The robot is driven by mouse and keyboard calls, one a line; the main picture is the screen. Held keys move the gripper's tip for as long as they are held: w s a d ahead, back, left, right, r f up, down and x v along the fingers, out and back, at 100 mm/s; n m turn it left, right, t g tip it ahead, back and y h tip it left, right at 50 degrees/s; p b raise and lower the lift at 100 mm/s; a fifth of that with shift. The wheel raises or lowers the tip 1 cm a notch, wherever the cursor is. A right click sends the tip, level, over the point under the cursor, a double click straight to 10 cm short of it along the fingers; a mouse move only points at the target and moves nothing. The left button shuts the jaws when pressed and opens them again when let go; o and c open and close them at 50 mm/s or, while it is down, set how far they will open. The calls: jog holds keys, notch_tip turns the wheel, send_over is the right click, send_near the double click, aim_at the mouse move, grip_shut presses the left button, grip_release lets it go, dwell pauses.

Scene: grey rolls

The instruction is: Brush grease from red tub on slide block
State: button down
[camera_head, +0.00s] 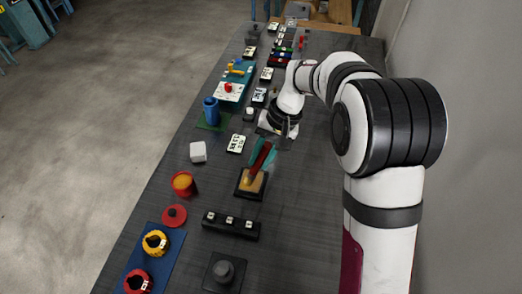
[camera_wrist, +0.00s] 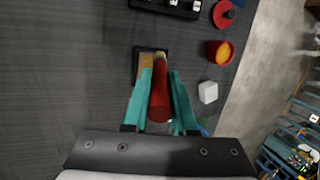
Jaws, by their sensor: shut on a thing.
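My gripper (camera_head: 262,158) has teal fingers, shut on the dark red handle of a brush (camera_head: 261,162); the wrist view also shows the gripper (camera_wrist: 160,75) and brush (camera_wrist: 159,95). The brush tilts down over a black block with a tan top (camera_head: 262,184), likely the slide block, also in the wrist view (camera_wrist: 146,62). Its yellowish tip is over the tan top; I cannot tell whether it touches. The red tub (camera_head: 190,190) with orange-yellow grease stands open, left of the block; in the wrist view it is at right (camera_wrist: 212,53).
A red lid (camera_head: 174,216) lies near the tub. A white cube (camera_head: 198,152) stands behind the tub. A black bar with several pale knobs (camera_head: 231,225) lies in front of the block. A blue mat (camera_head: 166,261) holds yellow and red round parts. Many small items line the far table.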

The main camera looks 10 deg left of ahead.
aim_at(256, 168)
jog(key=shift+f, duration=1.55)
jog(key=shift+w+f, duration=0.9)
jog(key=shift+w, duration=2.75)
jog(key=s, duration=0.7)
jog(key=shift+s+a, duration=0.15)
jog(key=shift+a, duration=0.15)
jog(key=shift+w, duration=3.75)
jog(key=shift+s+a+r, duration=0.1)
jog(key=shift+s+a, duration=0.1)
jog(key=shift+s, duration=1.7)
jog(key=shift+s+a, duration=0.15)
jog(key=shift+s, duration=1.75)
jog(key=shift+r, duration=4)
